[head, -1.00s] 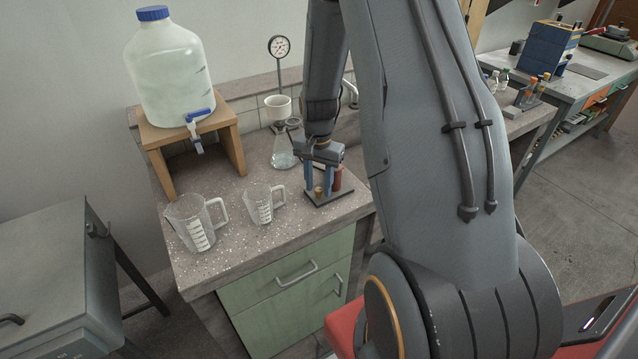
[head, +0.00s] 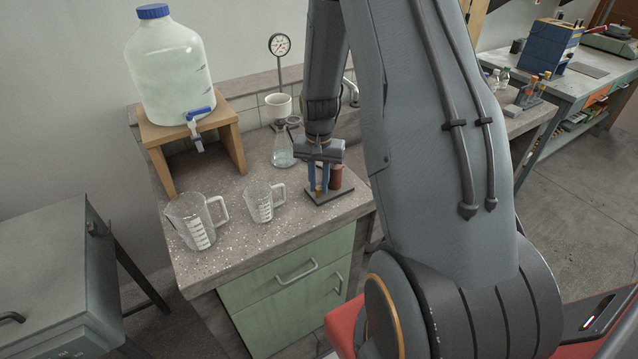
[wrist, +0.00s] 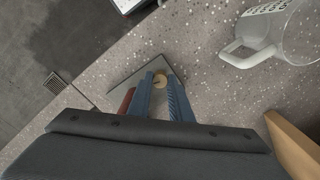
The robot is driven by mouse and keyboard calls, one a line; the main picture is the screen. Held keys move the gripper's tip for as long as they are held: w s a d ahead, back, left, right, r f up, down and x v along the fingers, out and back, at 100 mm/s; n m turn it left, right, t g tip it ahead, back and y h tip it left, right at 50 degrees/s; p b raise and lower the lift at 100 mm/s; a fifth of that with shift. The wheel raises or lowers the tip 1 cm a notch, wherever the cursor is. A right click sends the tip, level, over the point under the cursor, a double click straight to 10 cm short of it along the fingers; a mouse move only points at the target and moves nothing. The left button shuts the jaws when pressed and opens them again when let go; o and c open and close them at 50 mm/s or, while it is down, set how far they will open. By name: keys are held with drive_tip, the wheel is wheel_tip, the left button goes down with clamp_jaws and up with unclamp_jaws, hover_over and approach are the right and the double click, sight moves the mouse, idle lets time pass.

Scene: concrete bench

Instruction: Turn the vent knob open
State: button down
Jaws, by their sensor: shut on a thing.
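The vent knob is a small tan, brass-like round piece (wrist: 160,79) on a dark base plate (wrist: 105,90) on the bench. My gripper (wrist: 161,84) points down over the plate, its blue fingers on both sides of the knob and shut on it. In the head view my gripper (head: 319,188) stands over the same plate (head: 338,192), and its fingers mostly hide the knob. A dark red cylinder (head: 336,177) stands on the plate just right of the fingers. I cannot tell how far the knob is turned.
Two clear measuring jugs (head: 195,222) (head: 262,203) stand left of the plate. A glass flask (head: 283,152) stands close behind left, near a white funnel cup (head: 278,106) and a gauge (head: 279,45). A large water jug (head: 170,75) sits on a wooden stand (head: 160,145).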

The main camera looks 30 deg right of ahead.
sight(319, 188)
idle(0.3)
drive_tip(key=c, duration=1.6)
unclamp_jaws()
drive_tip(key=shift+r+b, duration=1.1)
drive_tip(key=shift+r, duration=2.85)
